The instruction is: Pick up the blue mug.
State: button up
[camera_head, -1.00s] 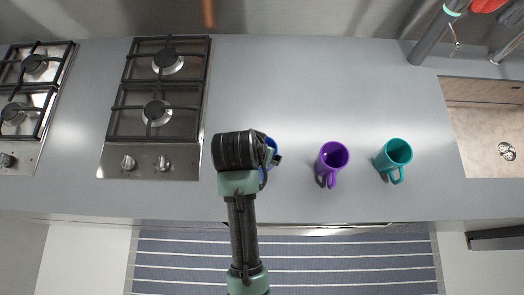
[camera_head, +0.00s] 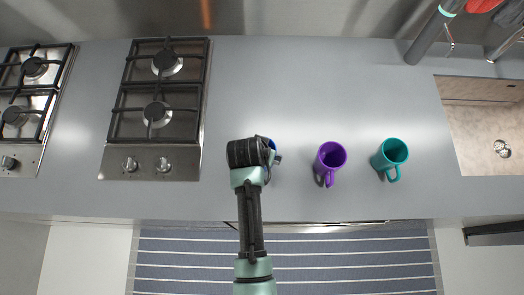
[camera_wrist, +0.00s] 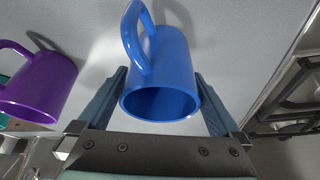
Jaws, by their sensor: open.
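The blue mug (camera_wrist: 172,75) stands on the grey counter and fills the middle of the wrist view, its handle toward the top left. My gripper (camera_wrist: 163,88) is open, with one finger on each side of the mug; I cannot tell whether either finger touches it. In the head view the blue mug (camera_head: 271,144) is mostly hidden behind my wrist, with only a sliver of blue showing.
A purple mug (camera_head: 331,156) and a teal mug (camera_head: 391,154) stand to the right on the counter (camera_head: 300,80). A gas hob (camera_head: 157,110) lies to the left. A sink (camera_head: 490,120) is at the far right. The counter behind the mugs is clear.

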jog(key=shift+c, duration=0.3)
jog(key=shift+r, duration=0.1)
jog(key=c, duration=1.3)
